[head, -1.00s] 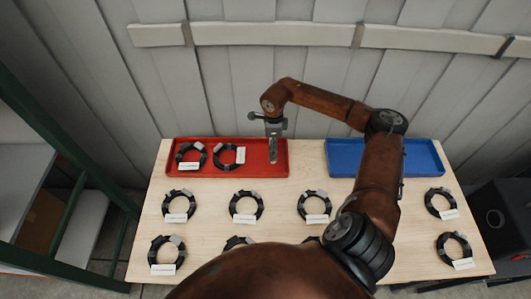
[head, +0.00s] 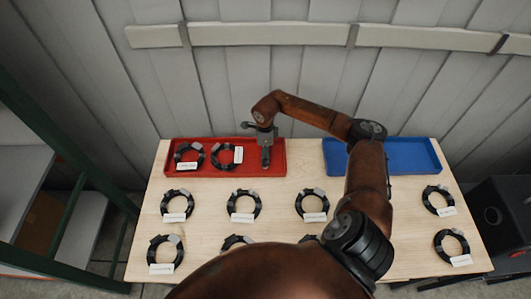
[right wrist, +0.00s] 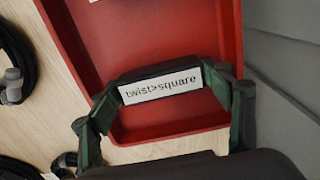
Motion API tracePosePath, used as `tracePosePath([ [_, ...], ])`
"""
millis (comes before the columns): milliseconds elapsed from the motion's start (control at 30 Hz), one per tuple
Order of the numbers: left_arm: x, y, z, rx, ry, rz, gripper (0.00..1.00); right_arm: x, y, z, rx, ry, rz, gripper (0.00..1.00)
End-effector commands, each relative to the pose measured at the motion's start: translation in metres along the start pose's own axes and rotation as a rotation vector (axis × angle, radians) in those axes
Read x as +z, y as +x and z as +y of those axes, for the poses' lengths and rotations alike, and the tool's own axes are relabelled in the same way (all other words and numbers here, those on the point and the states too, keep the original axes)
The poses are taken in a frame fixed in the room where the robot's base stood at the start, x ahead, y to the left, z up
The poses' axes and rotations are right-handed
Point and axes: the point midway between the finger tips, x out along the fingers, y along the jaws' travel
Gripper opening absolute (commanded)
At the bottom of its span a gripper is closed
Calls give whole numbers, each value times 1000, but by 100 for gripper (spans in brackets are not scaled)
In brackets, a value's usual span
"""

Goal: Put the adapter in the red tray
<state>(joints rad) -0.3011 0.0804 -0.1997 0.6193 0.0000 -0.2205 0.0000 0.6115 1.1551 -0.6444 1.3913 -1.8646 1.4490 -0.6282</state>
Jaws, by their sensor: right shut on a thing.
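My right gripper (head: 265,164) hangs over the right end of the red tray (head: 278,158) in the head view. In the right wrist view its green fingers (right wrist: 165,112) are shut on a dark adapter with a white label (right wrist: 160,86) reading "twist>square". Most of this adapter's body is hidden, and it cannot be made out in the head view. The red tray (right wrist: 200,35) lies below it. I cannot tell whether the adapter touches the tray floor. My left gripper is not in view.
Two black rings with white labels, one on the left (head: 176,153) and one beside it (head: 215,163), lie in the tray's left part. Several similar rings lie in rows on the wooden table (head: 280,222). An empty blue tray (head: 415,155) stands at the back right.

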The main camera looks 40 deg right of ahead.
Motion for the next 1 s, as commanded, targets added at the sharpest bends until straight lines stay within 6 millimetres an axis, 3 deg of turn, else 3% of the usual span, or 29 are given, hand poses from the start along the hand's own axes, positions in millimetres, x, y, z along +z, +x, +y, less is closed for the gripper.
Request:
tracePosePath([
  [167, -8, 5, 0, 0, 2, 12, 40, -1, 7, 0, 0, 1, 1, 45],
  [200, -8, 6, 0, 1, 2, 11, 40, -1, 7, 0, 0, 1, 1, 72],
  [433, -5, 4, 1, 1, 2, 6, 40, -1, 6, 0, 0, 1, 1, 88],
  [767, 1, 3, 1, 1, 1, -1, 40, -1, 4, 0, 0, 1, 1, 89],
  [1000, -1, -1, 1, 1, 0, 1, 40, 0, -26, -2, -4, 0, -1, 89],
])
